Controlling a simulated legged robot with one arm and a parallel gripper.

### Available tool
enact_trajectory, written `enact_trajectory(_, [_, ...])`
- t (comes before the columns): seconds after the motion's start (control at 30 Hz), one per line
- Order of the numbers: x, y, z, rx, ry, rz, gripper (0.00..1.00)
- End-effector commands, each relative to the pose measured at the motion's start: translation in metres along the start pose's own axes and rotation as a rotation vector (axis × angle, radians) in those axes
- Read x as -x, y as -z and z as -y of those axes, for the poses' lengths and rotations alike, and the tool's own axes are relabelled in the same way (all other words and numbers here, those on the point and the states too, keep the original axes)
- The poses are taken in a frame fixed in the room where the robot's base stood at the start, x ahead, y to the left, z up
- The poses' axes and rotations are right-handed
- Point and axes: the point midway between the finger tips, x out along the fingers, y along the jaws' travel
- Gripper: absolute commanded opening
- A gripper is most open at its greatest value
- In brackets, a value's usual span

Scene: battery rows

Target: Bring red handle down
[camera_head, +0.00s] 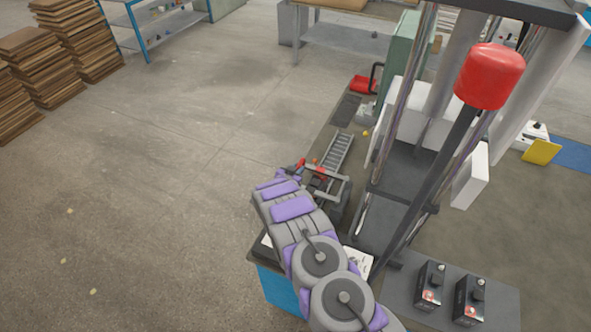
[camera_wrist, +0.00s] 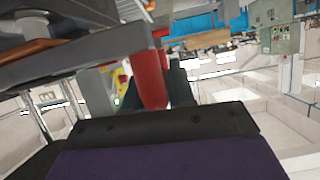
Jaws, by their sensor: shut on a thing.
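A large red knob (camera_head: 490,75) tops a dark slanted lever (camera_head: 430,180) on the press at the right of the head view. My gripper (camera_head: 318,178) is low and left of that knob, well apart from it in the picture. Small red parts (camera_head: 299,165) show at my gripper's end. In the wrist view, a red handle (camera_wrist: 150,80) stands nearly upright just beyond the dark gripper body. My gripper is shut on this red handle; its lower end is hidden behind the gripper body. I cannot tell how the handle joins its base.
The press has shiny upright columns (camera_head: 400,90) close right of my arm. Two dark boxes with red buttons (camera_head: 430,284) sit at the front right. Stacks of brown boards (camera_head: 75,40) stand far left. The concrete floor (camera_head: 150,200) at left is clear.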

Motion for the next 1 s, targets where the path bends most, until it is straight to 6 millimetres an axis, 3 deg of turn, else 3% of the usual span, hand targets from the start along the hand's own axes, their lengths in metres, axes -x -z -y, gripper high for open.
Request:
enact_trajectory(0.27, [0.004,-0.005,0.007,0.007,0.012,0.008,0.00])
enact_trajectory(0.3, [0.004,-0.005,0.006,0.007,0.011,0.008,0.24])
enact_trajectory(0.5, [0.003,-0.004,0.005,0.005,0.009,0.005,0.44])
enact_trajectory(0.8, [0.004,0.000,0.001,0.000,0.009,0.005,0.44])
enact_trajectory(1.0, [0.021,-0.002,0.004,0.005,0.009,0.007,0.44])
